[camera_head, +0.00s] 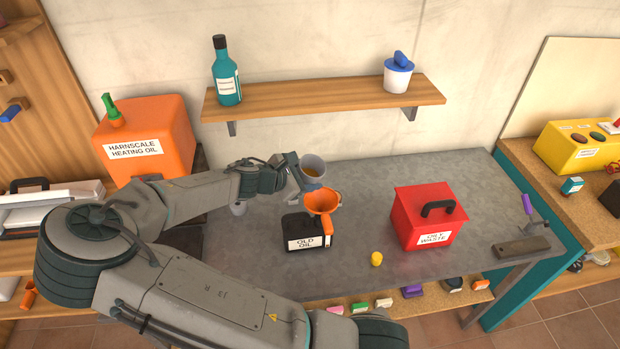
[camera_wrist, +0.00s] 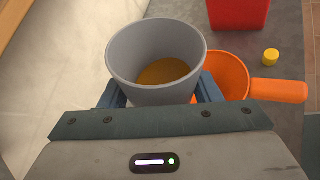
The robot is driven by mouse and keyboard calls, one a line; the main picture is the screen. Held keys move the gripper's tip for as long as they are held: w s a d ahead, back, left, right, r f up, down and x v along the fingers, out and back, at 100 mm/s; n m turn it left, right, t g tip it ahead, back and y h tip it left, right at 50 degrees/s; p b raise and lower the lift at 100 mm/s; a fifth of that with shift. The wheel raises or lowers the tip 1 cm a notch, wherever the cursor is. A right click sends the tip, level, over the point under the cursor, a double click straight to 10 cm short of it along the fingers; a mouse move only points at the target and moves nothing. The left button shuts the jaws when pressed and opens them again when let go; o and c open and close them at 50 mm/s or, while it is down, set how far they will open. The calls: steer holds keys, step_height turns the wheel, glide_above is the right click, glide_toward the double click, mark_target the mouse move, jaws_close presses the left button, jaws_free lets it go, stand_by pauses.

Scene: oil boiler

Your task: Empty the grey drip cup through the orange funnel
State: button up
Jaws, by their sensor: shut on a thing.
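The grey drip cup (camera_head: 312,168) is held in my gripper (camera_head: 299,172), with yellow-brown oil showing inside. In the wrist view the cup (camera_wrist: 156,52) looks close to upright, and the gripper's blue fingers (camera_wrist: 160,92) are shut around its sides. The orange funnel (camera_head: 322,201) sits on top of the black container labelled OLD OIL (camera_head: 305,236). The cup is above and slightly behind the funnel in the head view. In the wrist view the funnel (camera_wrist: 228,75) shows just right of the cup, partly hidden by it, its handle pointing right.
A red OILY WASTE box (camera_head: 424,218) stands right on the grey bench (camera_head: 370,180). A small yellow cap (camera_head: 376,259) lies in front. An orange HARNSCALE HEATING OIL tank (camera_head: 150,140) is at left. A shelf (camera_head: 325,97) above holds a teal bottle (camera_head: 226,75) and a blue-lidded pot (camera_head: 398,75).

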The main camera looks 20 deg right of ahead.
steer(key=shift+w+a+r+m+t+y+b, duration=0.15)
steer(key=shift+w+m+t+y+b, duration=0.1)
steer(key=shift+m+t+y+b, duration=0.35)
steer(key=shift+m, duration=0.3)
steer(key=shift+w+m+t+b, duration=0.15)
steer(key=shift+m+t+b, duration=0.35)
steer(key=shift+t+b, duration=0.2)
steer(key=shift+b, duration=0.3)
steer(key=shift+m+t+y+b, duration=0.3)
steer(key=shift+y+b, duration=0.1)
steer(key=shift+m+t+b, duration=0.3)
